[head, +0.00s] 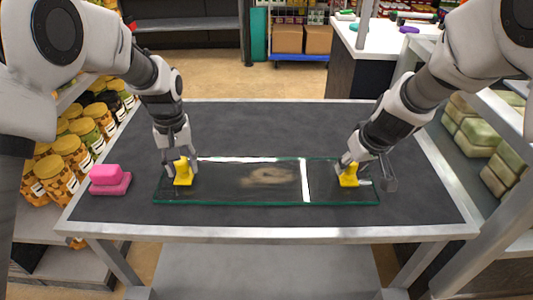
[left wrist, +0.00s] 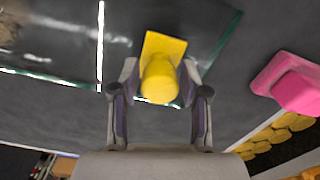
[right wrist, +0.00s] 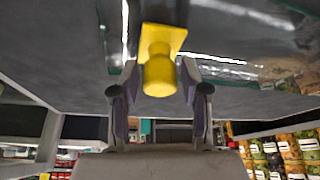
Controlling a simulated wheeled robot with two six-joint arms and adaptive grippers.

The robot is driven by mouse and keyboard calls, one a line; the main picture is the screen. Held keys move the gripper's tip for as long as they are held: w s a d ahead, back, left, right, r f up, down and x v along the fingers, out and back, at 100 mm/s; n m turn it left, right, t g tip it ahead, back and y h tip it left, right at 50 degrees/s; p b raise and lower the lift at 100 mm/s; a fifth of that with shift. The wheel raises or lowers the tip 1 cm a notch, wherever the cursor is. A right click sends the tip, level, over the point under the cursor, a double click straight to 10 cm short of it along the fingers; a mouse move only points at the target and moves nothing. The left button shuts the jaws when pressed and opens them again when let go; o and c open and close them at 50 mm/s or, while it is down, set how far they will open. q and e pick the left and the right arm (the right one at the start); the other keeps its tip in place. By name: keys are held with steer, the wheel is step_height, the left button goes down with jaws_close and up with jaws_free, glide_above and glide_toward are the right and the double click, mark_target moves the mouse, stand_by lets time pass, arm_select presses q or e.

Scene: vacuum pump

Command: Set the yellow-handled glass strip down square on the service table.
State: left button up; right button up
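The glass strip (head: 235,185) is a long clear plate with green edges, lying level across the front of the dark service table (head: 270,125). I cannot tell whether it touches the top or hovers just above. A yellow handle stands near each end: the left handle (head: 183,175) and the right handle (head: 348,178). My left gripper (head: 180,166) has its fingers closed against the left handle, also in the left wrist view (left wrist: 160,80). My right gripper (head: 350,168) is likewise closed on the right handle, also in the right wrist view (right wrist: 160,72).
A pink block-shaped thing (head: 110,180) sits on the table just left of the strip. Shelves with jars (head: 72,150) stand at the left, and shelves with pale green packs (head: 475,135) at the right. The table behind the strip is clear.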

arm_select(q)
steer(key=shift+s+r, duration=0.1)
steer(key=shift+r, duration=0.1)
arm_select(e)
steer(key=shift+s+r, duration=0.1)
steer(key=shift+r, duration=0.1)
steer(key=shift+f, duration=0.1)
arm_select(q)
steer(key=shift+r, duration=0.45)
step_height(320, 180, up, 11)
arm_select(e)
steer(key=v, duration=1.2)
